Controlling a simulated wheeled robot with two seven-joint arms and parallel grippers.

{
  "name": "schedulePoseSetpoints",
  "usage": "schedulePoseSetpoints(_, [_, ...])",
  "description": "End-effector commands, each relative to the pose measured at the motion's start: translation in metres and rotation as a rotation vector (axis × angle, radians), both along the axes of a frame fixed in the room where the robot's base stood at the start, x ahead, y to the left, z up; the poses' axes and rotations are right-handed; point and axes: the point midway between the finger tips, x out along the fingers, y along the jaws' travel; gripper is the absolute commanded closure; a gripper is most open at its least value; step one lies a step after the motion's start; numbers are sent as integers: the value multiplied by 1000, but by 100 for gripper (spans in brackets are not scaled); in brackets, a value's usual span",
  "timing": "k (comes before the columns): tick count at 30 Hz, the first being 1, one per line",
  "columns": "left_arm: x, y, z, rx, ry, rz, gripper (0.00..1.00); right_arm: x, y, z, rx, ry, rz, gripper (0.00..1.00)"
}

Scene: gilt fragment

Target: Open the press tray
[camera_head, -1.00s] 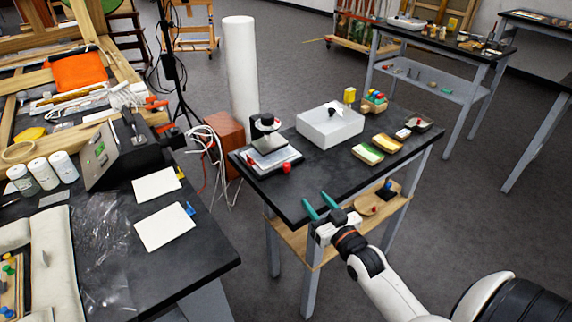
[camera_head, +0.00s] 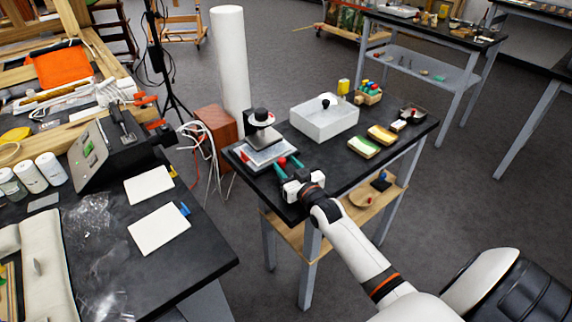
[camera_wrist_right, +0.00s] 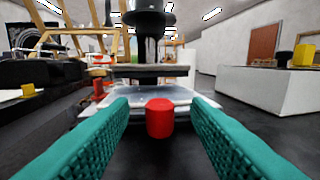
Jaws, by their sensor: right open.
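The press (camera_head: 262,136) stands at the left end of the black worktable, with a dark round head over a flat silver tray (camera_head: 254,157). The tray's red knob (camera_head: 282,161) is at its front right. In the right wrist view the knob (camera_wrist_right: 160,118) sits centred between the green fingers, with the tray (camera_wrist_right: 196,97) and the dark press column (camera_wrist_right: 150,45) behind it. My right gripper (camera_head: 288,163) is open, its fingers pointing toward the knob; I cannot tell if they touch it. My left gripper is not in view.
A white box (camera_head: 322,122) with a black knob stands right of the press. Green and yellow pads (camera_head: 364,147) lie farther right. A red-brown box (camera_head: 218,124) and white cylinder (camera_head: 230,65) stand behind. A wooden shelf (camera_head: 290,235) is below the tabletop.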

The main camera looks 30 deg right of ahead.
Motion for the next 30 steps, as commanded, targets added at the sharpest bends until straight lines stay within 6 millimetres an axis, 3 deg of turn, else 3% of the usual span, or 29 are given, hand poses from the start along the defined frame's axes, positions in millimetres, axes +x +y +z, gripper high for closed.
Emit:
schedulePoseSetpoints(11, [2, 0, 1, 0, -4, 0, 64, 8, 0, 0, 0, 1, 0, 57])
schedulePoseSetpoints(12, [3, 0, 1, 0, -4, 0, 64, 8, 0, 0, 0, 1, 0, 58])
schedulePoseSetpoints(20, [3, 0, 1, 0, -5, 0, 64, 8, 0, 0, 0, 1, 0, 100])
schedulePoseSetpoints(26, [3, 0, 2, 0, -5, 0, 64, 6, -1, 0, 0, 1, 0, 100])
schedulePoseSetpoints(30, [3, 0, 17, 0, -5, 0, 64, -15, -3, 2, 1, 7, -1, 100])
